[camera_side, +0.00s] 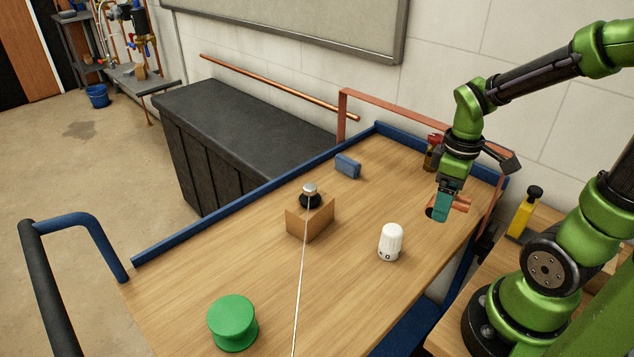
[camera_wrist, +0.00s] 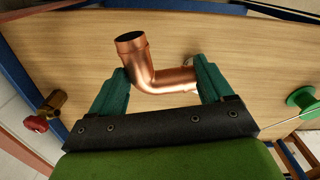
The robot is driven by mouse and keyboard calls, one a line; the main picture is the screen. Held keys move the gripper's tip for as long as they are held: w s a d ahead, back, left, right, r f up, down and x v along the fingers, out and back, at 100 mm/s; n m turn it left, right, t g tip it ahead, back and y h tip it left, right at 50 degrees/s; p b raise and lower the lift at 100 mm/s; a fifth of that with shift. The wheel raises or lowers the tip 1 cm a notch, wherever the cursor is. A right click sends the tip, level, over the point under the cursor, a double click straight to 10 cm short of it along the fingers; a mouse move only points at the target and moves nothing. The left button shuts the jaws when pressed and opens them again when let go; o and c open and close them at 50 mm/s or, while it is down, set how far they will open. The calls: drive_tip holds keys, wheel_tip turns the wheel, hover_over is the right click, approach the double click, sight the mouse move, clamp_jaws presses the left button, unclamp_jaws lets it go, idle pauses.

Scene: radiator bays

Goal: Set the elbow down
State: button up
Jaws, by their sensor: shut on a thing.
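The copper elbow (camera_side: 461,204) is in my gripper (camera_side: 443,206) over the right side of the wooden trolley top (camera_side: 350,220). In the wrist view the elbow (camera_wrist: 143,68) lies between the two teal fingers of my gripper (camera_wrist: 163,82). One arm of the elbow runs across between the fingers. Its other arm, with a dark open mouth, points away from my palm. The side view shows only part of the elbow beside the fingers. I cannot tell how much gap there is between the elbow and the wood.
A white knob-like head (camera_side: 391,242) stands left of my gripper. A green spool (camera_side: 232,322), a blue block (camera_side: 347,166) and a red-handled brass valve (camera_wrist: 45,110) also stand there. Blue rails edge the trolley.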

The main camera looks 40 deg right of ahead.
drive_tip(key=shift+w+a+r, duration=0.1)
drive_tip(key=shift+r, duration=0.5)
drive_tip(key=shift+w+a+r, duration=0.1)
drive_tip(key=shift+r, duration=0.45)
drive_tip(key=w+a+n, duration=0.5)
drive_tip(key=a, duration=0.1)
drive_tip(key=n, duration=1)
hover_over(314, 307)
wheel_tip(314, 307, down, 8)
drive_tip(key=shift+f, duration=2.65)
drive_tip(key=o, duration=0.9)
drive_tip(key=shift+f, duration=0.1)
drive_tip(key=shift+o, duration=0.2)
